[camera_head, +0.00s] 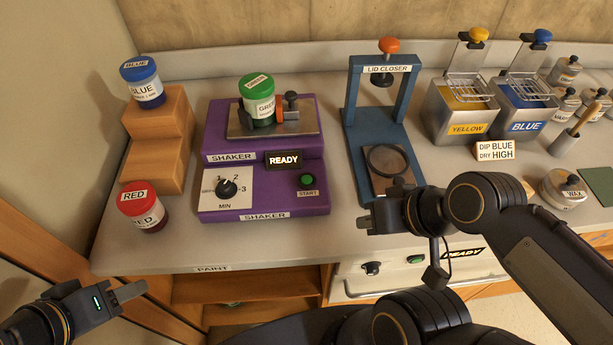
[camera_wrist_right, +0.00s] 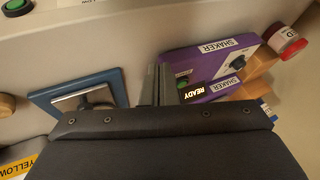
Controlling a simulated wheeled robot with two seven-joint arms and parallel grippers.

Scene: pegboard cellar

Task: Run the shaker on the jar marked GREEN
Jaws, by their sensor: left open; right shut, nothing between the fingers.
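The purple shaker (camera_head: 265,203) stands on the counter. The green-lidded jar marked GREEN (camera_head: 259,108) stands upright on its metal plate (camera_head: 300,122), beside an orange-and-black clamp (camera_head: 290,108); I cannot tell whether the clamp presses on it. The display (camera_head: 284,160) reads READY. The black MIN dial (camera_head: 228,188) has an unclear setting. The green START button (camera_head: 308,181) is at the front right; it also shows in the right wrist view (camera_wrist_right: 183,84). My right gripper (camera_head: 364,222) is shut and empty, right of the shaker. My left gripper (camera_head: 132,291) is open and empty, off the counter's front left.
The BLUE jar (camera_head: 147,88) stands on a wooden step stand (camera_head: 160,145), and the RED jar (camera_head: 143,209) at its foot. The blue lid closer (camera_head: 378,118) stands right of the shaker. Yellow and blue dip tanks (camera_head: 465,115) and small pots are further right.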

